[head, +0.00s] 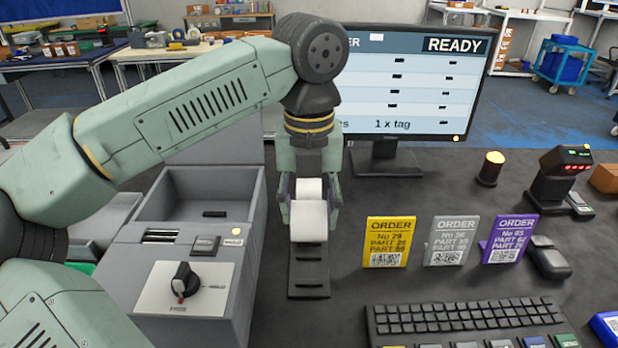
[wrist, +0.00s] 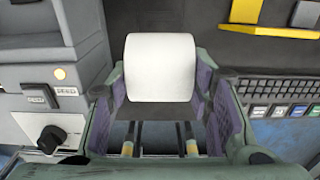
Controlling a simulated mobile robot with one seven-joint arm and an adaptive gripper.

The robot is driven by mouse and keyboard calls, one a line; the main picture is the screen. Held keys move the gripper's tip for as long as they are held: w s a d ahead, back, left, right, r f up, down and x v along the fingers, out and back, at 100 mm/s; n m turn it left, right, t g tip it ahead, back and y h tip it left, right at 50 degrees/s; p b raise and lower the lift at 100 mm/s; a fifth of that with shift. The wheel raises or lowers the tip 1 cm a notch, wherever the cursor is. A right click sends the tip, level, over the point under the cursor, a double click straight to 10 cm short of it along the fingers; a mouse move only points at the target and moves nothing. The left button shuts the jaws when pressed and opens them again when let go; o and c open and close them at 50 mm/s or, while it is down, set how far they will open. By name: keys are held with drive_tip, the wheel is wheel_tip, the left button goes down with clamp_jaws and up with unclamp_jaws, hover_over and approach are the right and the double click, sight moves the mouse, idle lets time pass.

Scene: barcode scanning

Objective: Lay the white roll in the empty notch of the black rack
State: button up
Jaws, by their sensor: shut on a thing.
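My gripper (head: 309,203) points down over the black rack (head: 309,278), shut on a white roll. In the wrist view, the white roll (wrist: 160,68) is between my gripper's fingers (wrist: 160,95), its curved side facing the camera. In the head view, two white roll shapes show, one above the other: an upper one (head: 308,188) between the fingers and a lower, wider one (head: 309,221) in front of it at the rack's far end. I cannot tell their exact contact. The rack's near slots are bare; its far part is hidden.
A grey machine with a knob (head: 184,281) stands close on the left. A monitor (head: 415,75) stands behind. Yellow (head: 390,242), grey (head: 451,241) and purple (head: 510,240) order cards stand to the right. A keyboard (head: 465,318) lies front right.

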drive_tip(key=shift+w, duration=0.3)
drive_tip(key=shift+s+f+b, duration=0.2)
drive_tip(key=shift+f+b, duration=0.35)
drive_tip(key=shift+f, duration=0.2)
drive_tip(key=shift+w+f+b, duration=0.1)
drive_tip(key=shift+f+b, duration=2.6)
drive_tip(key=shift+f, duration=1.3)
drive_tip(key=o, duration=1.3)
wheel_tip(320, 180, up, 12)
drive_tip(key=shift+r, duration=0.1)
